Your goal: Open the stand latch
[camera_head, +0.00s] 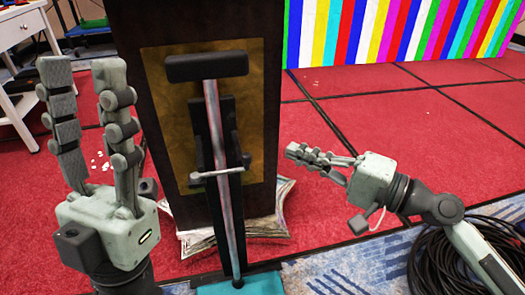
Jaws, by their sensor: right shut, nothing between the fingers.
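A stand (214,130) with a black crossbar on top and a thin reddish-grey pole is upright in the middle of the head view, in front of a dark brown panel (137,22) with a gold-brown face. A small silver bar (217,173), which looks like the latch, crosses the pole about midway up, nearly level. My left gripper (82,70) is left of the stand, fingers up and apart, with nothing between them. My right gripper (293,151) is right of the stand, shut and empty, fingertips pointing left toward it and apart from it.
A stack of papers (270,215) lies at the panel's foot. The red tiled floor (420,130) is mostly clear on the right. A coil of black cable (435,265) lies at lower right. A colour-striped video wall (390,30) stands behind, and a white table (20,30) at upper left.

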